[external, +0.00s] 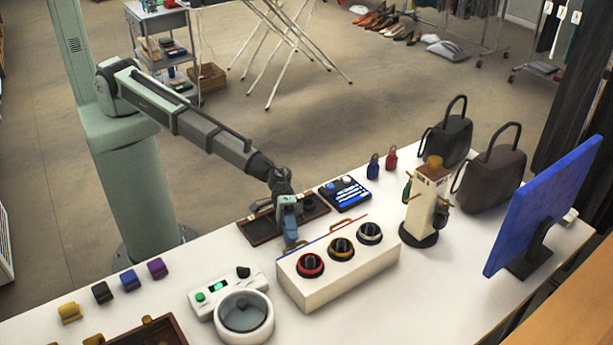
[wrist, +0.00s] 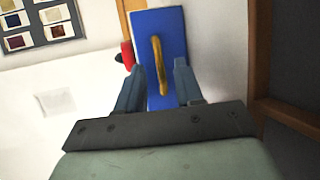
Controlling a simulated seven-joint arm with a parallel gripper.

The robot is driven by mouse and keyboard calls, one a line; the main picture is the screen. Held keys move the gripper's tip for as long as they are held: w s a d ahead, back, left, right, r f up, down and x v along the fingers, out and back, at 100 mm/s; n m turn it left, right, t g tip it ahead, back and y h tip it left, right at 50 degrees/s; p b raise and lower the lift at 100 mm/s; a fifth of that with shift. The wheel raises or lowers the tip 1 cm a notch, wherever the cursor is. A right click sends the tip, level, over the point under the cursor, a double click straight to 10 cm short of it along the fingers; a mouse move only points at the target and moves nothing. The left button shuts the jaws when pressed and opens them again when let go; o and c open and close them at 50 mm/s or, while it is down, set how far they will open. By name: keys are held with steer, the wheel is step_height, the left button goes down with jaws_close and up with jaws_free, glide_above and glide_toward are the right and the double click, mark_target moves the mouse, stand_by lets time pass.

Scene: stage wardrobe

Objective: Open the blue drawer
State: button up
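The blue drawer (wrist: 176,28) shows its flat front in the wrist view, with a long golden handle (wrist: 160,65) across its middle. In the external view only a thin blue edge (external: 316,239) shows along the far side of the white box with three dials (external: 334,283). My gripper (wrist: 158,80) is open, with one finger on each side of the handle and space between them. In the external view my gripper (external: 289,232) points down beside the box's far left end. Whether the fingers touch the drawer front cannot be told.
A dark wooden tray (external: 262,230) and a dark blue-lit panel (external: 345,193) lie behind the box. A white control unit with a round pot (external: 243,318) stands to the left. Free table lies right of the box.

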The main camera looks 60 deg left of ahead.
steer(key=shift+s+d+f, duration=0.1)
steer(key=shift+s+d, duration=0.1)
steer(key=shift+d, duration=0.35)
steer(key=shift+c, duration=0.2)
jaws_close()
steer(key=shift+a, duration=0.1)
stand_by(0.9)
